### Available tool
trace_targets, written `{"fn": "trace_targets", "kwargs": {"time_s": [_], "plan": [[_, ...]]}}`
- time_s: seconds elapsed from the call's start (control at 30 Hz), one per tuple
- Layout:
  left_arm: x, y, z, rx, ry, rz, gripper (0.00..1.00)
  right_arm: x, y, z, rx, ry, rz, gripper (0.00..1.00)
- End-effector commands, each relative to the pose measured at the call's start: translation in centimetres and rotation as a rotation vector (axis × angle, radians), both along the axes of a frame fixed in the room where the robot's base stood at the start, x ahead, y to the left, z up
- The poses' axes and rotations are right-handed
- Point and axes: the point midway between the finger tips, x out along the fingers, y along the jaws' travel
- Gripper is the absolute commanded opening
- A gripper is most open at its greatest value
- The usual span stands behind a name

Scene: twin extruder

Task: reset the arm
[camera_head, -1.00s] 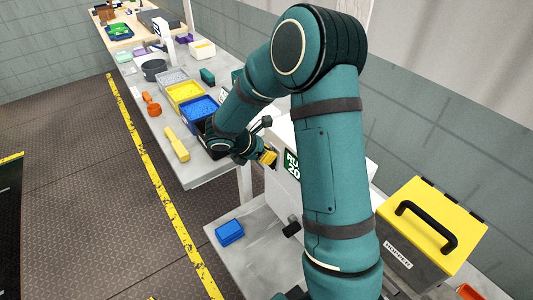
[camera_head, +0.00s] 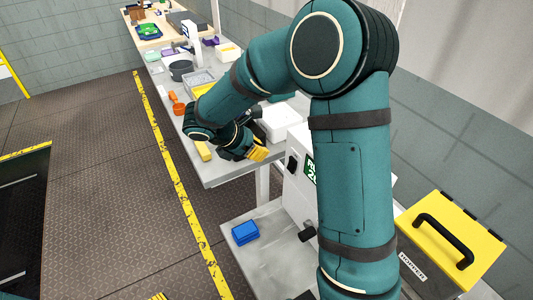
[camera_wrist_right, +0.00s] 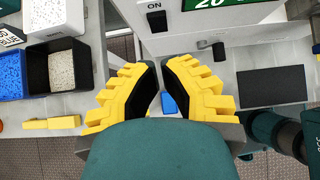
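My right arm reaches across the head view, bending over at the elbow. Its gripper (camera_head: 260,154) hangs over the front edge of the long table, beside the machine. In the right wrist view its yellow stepped fingers (camera_wrist_right: 159,66) have black inner pads and stand a narrow gap apart. No object is between them; a blue box on the lower table shows far behind the gap. A small yellow tip (camera_head: 158,297) at the bottom edge of the head view looks like part of my left gripper; the rest is out of frame.
A white machine (camera_head: 297,178) with a green display stands close right of the gripper. A hopper with a yellow lid (camera_head: 470,240) is at lower right. A blue box (camera_head: 245,232) lies on the lower table. Bins (camera_wrist_right: 62,68) crowd the long table.

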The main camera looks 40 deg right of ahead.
Motion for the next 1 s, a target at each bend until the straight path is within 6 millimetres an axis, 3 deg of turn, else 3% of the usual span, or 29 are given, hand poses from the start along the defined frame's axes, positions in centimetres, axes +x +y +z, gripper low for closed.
{"fn": "trace_targets", "kwargs": {"time_s": [0.7,0.77,0.87,1.0], "plan": [[0.0,0.0,0.0,0.0,0.0,0.0,1.0,-0.1,0.5,0.0,0.011,0.001,-0.003,0.0],[0.0,0.0,-0.2,0.0,0.0,0.0,1.0,-0.3,0.9,-1.1,0.038,0.0,-0.01,0.0],[0.0,0.0,-0.6,0.0,0.001,0.0,1.0,-1.0,2.8,-4.7,0.14,-0.01,-0.043,0.0],[-0.1,-0.1,-1.7,0.001,0.004,-0.002,1.0,-3.3,7.5,-12.2,0.376,-0.039,-0.176,0.0]]}}
